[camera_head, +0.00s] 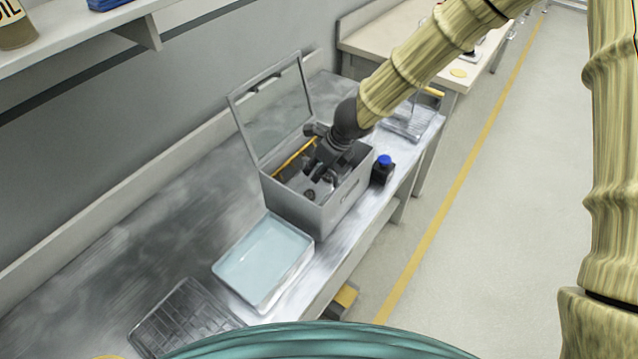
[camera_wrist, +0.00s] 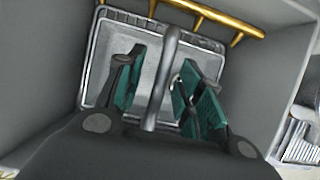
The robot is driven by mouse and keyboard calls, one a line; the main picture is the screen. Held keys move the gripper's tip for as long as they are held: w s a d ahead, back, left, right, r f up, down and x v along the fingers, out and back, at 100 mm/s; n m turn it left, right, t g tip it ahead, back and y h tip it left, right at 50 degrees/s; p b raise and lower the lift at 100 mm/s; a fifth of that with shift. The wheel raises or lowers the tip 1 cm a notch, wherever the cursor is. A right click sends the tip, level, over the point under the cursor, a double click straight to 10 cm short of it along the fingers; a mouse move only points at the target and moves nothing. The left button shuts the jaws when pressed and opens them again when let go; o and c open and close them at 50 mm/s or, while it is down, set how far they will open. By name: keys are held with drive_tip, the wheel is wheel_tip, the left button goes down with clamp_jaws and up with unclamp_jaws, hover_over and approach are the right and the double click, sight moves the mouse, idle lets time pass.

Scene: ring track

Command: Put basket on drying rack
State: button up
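A grey metal basket (camera_wrist: 205,58) sits inside the open grey box (camera_head: 332,212), seen from above in the wrist view. Its thick grey handle (camera_wrist: 163,80) stands up between my fingers. My gripper (camera_wrist: 165,85) has its green-padded fingers spread on either side of the handle, with a gap visible. In the head view my gripper (camera_head: 325,170) reaches down into the box and hides much of the inside. A dark wire rack (camera_head: 185,318), which looks like the drying rack, lies flat on the bench at the lower left.
The box's lid (camera_head: 272,105) stands open behind. A yellow rail (camera_wrist: 215,15) runs along the box's inside. A pale blue tray (camera_head: 262,260) lies left of the box. A dark bottle with blue cap (camera_head: 382,170) stands right of it; another wire item (camera_head: 408,122) lies beyond.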

clamp_jaws()
drive_tip(key=shift+r, duration=0.15)
idle(0.4)
